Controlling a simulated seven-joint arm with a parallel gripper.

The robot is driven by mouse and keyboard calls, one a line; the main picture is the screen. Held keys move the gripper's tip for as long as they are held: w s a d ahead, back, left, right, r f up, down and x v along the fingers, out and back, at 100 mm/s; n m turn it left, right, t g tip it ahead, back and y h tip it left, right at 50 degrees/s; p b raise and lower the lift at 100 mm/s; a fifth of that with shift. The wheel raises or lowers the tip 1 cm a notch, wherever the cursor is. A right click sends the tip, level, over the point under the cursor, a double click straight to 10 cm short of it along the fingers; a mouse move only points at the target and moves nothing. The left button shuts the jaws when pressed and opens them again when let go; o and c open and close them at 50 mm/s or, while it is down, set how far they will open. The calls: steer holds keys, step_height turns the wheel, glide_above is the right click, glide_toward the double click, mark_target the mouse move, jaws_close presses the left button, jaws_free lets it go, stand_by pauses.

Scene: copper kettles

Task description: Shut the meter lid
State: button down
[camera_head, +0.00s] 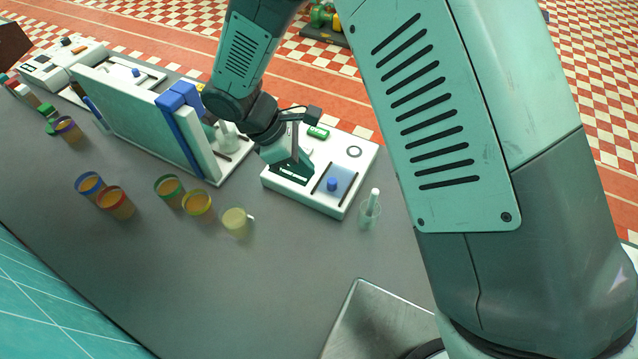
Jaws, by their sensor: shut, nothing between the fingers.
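A pale panel (140,115) with a blue frame (187,115) along its right end stands raised and tilted on the bench. It looks like the open meter lid. Part of a white base (233,157) shows behind and to its right; the panel hides much of the rest. My gripper (291,165) is shut and empty, to the right of the panel and apart from it. It is over the left part of a second white instrument (350,182), which has a blue knob and a dark ring on top. I cannot tell whether it touches that instrument.
Several cups with coloured rims (117,202) stand in front of the panel. Another white device (65,62) is at the far left.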

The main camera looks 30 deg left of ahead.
mark_target(338, 166)
steer(key=s+a+n+t, duration=0.2)
steer(key=s+n+t, duration=0.45)
steer(key=s, duration=0.25)
steer(key=shift+g+y, duration=0.35)
steer(key=shift+y, duration=0.05)
steer(key=x, duration=0.8)
steer(key=shift+f, duration=0.25)
steer(key=w, duration=0.1)
steer(key=w+d, duration=0.1)
steer(key=w, duration=0.1)
steer(key=shift+w+d+f, duration=0.15)
steer(key=shift+d+f, duration=0.15)
steer(key=shift+w+d, duration=0.25)
steer(key=shift+w, duration=0.25)
steer(key=w, duration=1)
steer(key=shift+w, duration=0.15)
steer(key=shift+w+d, duration=0.1)
steer(key=shift+w, duration=0.15)
